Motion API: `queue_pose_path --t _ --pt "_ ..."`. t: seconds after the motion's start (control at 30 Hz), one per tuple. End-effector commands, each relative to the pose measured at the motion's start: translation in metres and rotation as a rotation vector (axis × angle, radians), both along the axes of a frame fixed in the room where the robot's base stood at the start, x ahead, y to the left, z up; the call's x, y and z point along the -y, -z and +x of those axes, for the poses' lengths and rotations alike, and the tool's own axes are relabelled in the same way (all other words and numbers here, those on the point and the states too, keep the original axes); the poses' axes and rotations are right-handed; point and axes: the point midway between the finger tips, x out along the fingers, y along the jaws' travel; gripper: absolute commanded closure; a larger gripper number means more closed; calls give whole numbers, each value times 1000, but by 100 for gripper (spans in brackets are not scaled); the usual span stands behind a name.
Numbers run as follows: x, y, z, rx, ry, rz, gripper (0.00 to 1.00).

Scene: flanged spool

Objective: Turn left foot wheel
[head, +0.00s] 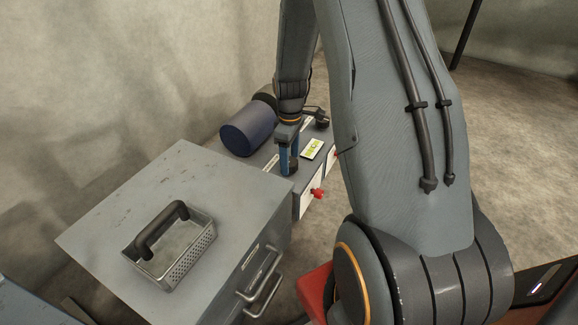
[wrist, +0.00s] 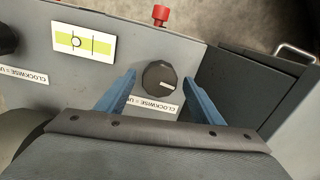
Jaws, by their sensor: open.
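A black foot wheel with a pale pointer line (wrist: 159,77) sits on a grey panel in the wrist view, beside a label reading "CLOCKWISE = U…". My gripper (wrist: 160,76) is open, its two blue fingers on either side of this wheel with visible gaps. In the head view my gripper (head: 289,158) points down at the cabinet-side end of the machine, and hides most of this wheel. A second black wheel (wrist: 6,39) is cut off at the left edge of the wrist view; one also shows at the far end in the head view (head: 321,118).
A yellow-green level vial (wrist: 84,42) lies between the wheels. A red knob (wrist: 160,14) sticks out from the machine's front. A grey cabinet (head: 120,215) with a perforated metal basket (head: 185,262) stands close on the left. A dark blue cylinder (head: 247,130) lies behind.

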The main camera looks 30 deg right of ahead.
Motion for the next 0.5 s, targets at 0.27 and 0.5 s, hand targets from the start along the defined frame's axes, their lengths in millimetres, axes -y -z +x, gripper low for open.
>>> queue_pose_path --t 0.27,0.5 --pt "0 21 0 0 0 0 39" --pt "0 20 0 0 0 0 51"
